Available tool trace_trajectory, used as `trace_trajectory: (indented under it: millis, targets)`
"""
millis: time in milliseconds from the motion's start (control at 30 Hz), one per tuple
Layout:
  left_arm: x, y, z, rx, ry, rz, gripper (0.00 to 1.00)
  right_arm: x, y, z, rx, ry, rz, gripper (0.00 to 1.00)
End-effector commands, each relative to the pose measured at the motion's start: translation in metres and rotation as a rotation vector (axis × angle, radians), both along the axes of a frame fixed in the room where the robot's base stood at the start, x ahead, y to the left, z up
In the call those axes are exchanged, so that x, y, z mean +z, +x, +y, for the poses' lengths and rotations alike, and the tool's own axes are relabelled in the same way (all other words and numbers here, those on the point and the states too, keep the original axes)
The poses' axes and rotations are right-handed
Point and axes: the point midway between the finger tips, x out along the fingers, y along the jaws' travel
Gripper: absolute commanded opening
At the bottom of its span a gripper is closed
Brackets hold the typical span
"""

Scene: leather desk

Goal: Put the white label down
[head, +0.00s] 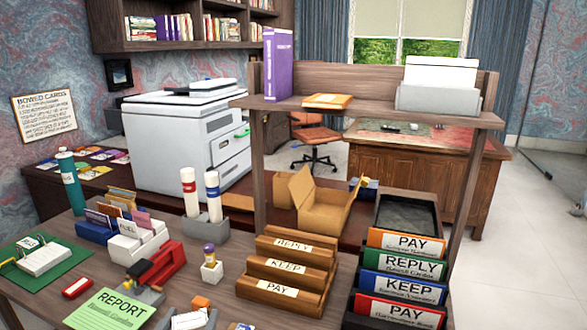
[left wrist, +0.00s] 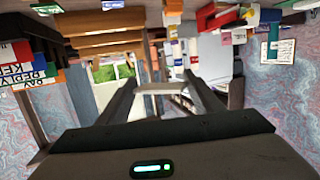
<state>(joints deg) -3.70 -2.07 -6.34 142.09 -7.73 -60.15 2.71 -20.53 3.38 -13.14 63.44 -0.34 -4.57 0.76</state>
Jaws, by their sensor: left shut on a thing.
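In the left wrist view, which hangs upside down, my left gripper (left wrist: 162,82) has its two dark fingers shut on a pale, thin thing, the white label (left wrist: 160,91). It spans the gap between the fingertips and is seen nearly edge-on, so no print shows. The fingers point over the desk toward the window side. In the head view I cannot clearly make out my left gripper or the held label. My right gripper is not in view.
The desk (head: 110,222) is crowded. Wooden tiers (head: 285,270) marked REPLY, KEEP and PAY stand beside a black tray stack (head: 400,270).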

Motion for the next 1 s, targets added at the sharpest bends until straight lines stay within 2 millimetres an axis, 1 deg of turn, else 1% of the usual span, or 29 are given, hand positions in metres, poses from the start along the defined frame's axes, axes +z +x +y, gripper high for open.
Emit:
trace_trajectory:
  millis: [367, 467, 567, 667, 767, 867, 1000]
  targets:
    - [0.000, 0.000, -0.001, -0.004, 0.000, -0.001, 0.39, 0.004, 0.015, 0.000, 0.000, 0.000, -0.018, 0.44]
    - [0.001, 0.001, -0.004, -0.021, 0.002, -0.002, 0.39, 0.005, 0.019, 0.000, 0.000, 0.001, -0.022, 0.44]
    - [0.002, 0.003, -0.014, -0.062, 0.004, -0.002, 0.39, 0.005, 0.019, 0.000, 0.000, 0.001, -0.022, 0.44]
    - [0.001, 0.005, -0.030, -0.135, 0.005, -0.001, 0.39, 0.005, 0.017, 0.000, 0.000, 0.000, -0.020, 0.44]
    - [-0.001, 0.005, -0.050, -0.231, 0.007, 0.001, 0.39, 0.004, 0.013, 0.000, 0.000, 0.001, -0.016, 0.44]
    - [-0.007, 0.002, -0.073, -0.340, 0.008, 0.002, 0.39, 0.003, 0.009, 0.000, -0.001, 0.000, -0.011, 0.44]
    - [-0.020, -0.009, -0.103, -0.495, 0.007, 0.005, 0.39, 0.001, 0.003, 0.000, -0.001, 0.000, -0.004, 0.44]
